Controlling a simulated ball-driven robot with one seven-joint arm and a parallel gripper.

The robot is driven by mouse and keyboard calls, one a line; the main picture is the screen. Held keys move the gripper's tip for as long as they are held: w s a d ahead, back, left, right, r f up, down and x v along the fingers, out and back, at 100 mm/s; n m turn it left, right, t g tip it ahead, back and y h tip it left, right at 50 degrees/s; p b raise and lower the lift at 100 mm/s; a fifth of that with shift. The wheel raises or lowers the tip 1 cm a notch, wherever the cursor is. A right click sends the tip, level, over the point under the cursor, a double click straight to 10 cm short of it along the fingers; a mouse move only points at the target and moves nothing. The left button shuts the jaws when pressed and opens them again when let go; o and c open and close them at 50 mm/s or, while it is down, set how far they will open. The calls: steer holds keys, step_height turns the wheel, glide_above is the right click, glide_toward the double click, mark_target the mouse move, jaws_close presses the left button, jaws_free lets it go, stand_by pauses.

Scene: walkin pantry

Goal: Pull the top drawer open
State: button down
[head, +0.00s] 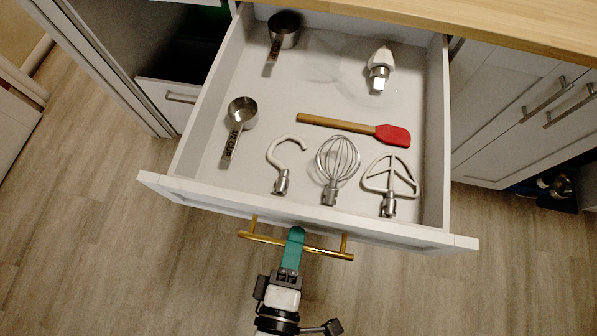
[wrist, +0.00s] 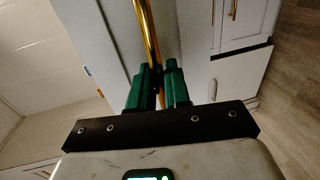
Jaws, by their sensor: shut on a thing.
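The white top drawer (head: 300,222) is pulled far out from under the wooden counter in the head view, and its inside is in plain sight. Its gold bar handle (head: 325,253) is on the front panel, and the handle also shows in the wrist view (wrist: 147,30). In the wrist view my gripper (wrist: 160,80) has one green finger on each side of the gold bar.
The drawer holds two measuring cups (head: 242,110) (head: 284,30), a red spatula (head: 392,135), a whisk (head: 338,160), a dough hook (head: 283,175), a flat beater (head: 390,180) and a white-and-metal attachment (head: 380,65). Cabinet doors (head: 530,115) stand right. The wooden floor (head: 130,270) is clear.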

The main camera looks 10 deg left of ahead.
steer(key=shift+s, duration=0.4)
steer(key=c, duration=1.3)
jaws_free()
steer(key=s+r, duration=0.2)
steer(key=s, duration=0.8)
steer(key=shift+s+a, duration=0.2)
steer(key=shift+s, duration=0.1)
